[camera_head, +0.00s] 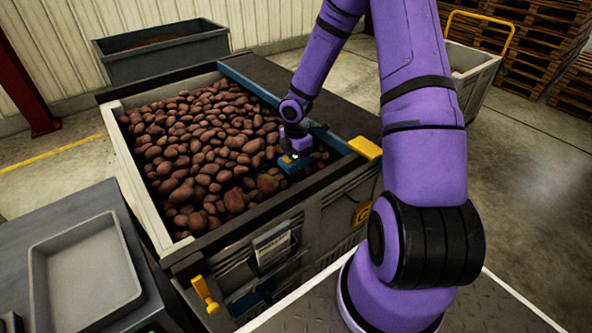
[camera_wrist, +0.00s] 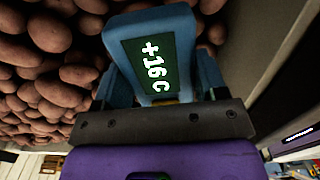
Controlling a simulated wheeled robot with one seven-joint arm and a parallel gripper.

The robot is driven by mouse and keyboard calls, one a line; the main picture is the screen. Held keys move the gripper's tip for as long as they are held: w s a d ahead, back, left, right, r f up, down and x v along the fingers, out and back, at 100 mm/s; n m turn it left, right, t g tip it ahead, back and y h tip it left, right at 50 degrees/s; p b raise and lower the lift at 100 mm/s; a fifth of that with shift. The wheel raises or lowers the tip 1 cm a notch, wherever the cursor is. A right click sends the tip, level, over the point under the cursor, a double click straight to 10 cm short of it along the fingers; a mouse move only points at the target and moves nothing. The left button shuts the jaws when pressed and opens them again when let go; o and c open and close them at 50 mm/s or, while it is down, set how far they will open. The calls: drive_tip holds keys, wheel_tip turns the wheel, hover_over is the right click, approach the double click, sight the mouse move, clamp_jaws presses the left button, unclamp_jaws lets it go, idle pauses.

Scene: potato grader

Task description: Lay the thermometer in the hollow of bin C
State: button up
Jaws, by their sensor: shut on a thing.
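My gripper (camera_head: 293,160) is shut on the thermometer, low over the right side of a potato-filled bin (camera_head: 127,166). The hollow is not clearly visible.
Blue rails (camera_head: 250,85) border the bin's right side, with a yellow block (camera_head: 365,148) at the near corner. A shallow grey tray (camera_head: 85,265) is on the bench at left. A grey tub (camera_head: 165,60) stands behind; a cart with a yellow handle (camera_head: 480,15) stands back right.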

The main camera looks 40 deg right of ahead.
sight(296, 175)
drive_tip(key=shift+f, duration=2.5)
drive_tip(key=shift+f, duration=0.1)
drive_tip(key=o, duration=1.1)
drive_tip(key=shift+c, duration=0.2)
